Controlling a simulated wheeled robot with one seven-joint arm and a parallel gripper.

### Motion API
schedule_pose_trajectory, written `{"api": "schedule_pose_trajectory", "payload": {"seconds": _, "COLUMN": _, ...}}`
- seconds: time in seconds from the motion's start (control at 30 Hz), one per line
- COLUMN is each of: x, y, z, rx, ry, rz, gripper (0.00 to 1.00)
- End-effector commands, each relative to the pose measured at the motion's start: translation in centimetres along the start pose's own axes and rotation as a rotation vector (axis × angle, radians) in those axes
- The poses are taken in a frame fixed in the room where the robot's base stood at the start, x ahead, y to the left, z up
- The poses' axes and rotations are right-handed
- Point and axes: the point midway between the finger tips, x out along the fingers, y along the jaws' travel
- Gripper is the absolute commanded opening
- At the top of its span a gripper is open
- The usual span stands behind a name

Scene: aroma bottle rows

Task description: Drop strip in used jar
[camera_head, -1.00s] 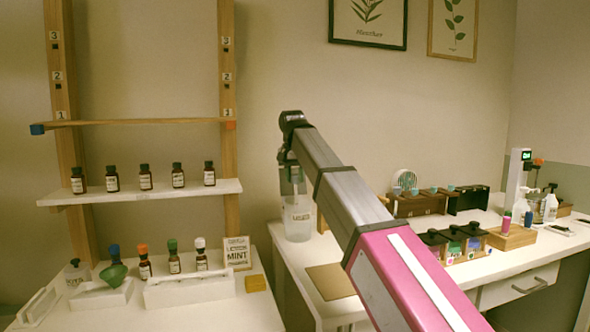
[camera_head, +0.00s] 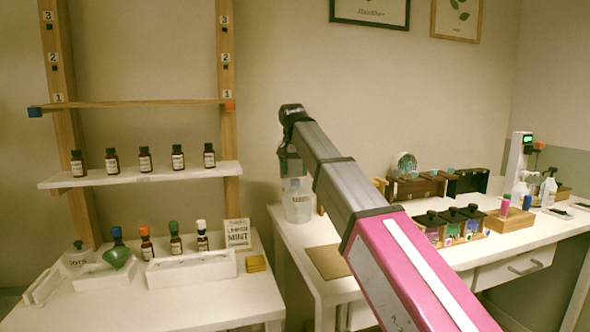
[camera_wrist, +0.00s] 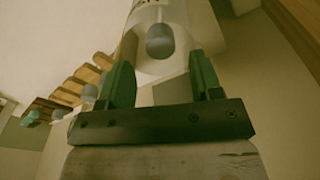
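The used jar is a clear, whitish container (camera_head: 297,208) with a small label, at the left end of the right-hand table. My gripper (camera_head: 291,172) points down over the jar in the head view. In the wrist view, my gripper's (camera_wrist: 161,85) two green fingers stand apart, with the pale jar (camera_wrist: 182,18) just beyond them. A grey rounded piece (camera_wrist: 160,40) shows in front of or inside the jar; I cannot tell which. I see no strip between the fingers.
A brown mat (camera_head: 328,262) lies in front of the jar. Wooden racks (camera_head: 415,188) and dark-lidded jars (camera_head: 452,226) stand further right.

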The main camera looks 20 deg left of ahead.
Motion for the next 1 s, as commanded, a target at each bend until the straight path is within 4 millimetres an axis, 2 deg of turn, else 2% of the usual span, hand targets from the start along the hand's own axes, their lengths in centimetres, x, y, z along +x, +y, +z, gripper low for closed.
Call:
{"api": "schedule_pose_trajectory", "payload": {"seconds": 0.27, "x": 0.0, "y": 0.0, "z": 0.0, "rx": 0.000, "ry": 0.000, "rz": 0.000, "gripper": 0.63}}
{"api": "schedule_pose_trajectory", "payload": {"seconds": 0.43, "x": -1.1, "y": -0.1, "z": -0.1, "rx": 0.000, "ry": 0.000, "rz": 0.000, "gripper": 0.63}}
{"api": "schedule_pose_trajectory", "payload": {"seconds": 0.8, "x": -7.8, "y": -0.1, "z": -0.1, "rx": 0.000, "ry": 0.001, "rz": 0.000, "gripper": 0.63}}
{"api": "schedule_pose_trajectory", "payload": {"seconds": 1.0, "x": -10.1, "y": -0.1, "z": -0.1, "rx": 0.000, "ry": 0.007, "rz": -0.003, "gripper": 0.63}}
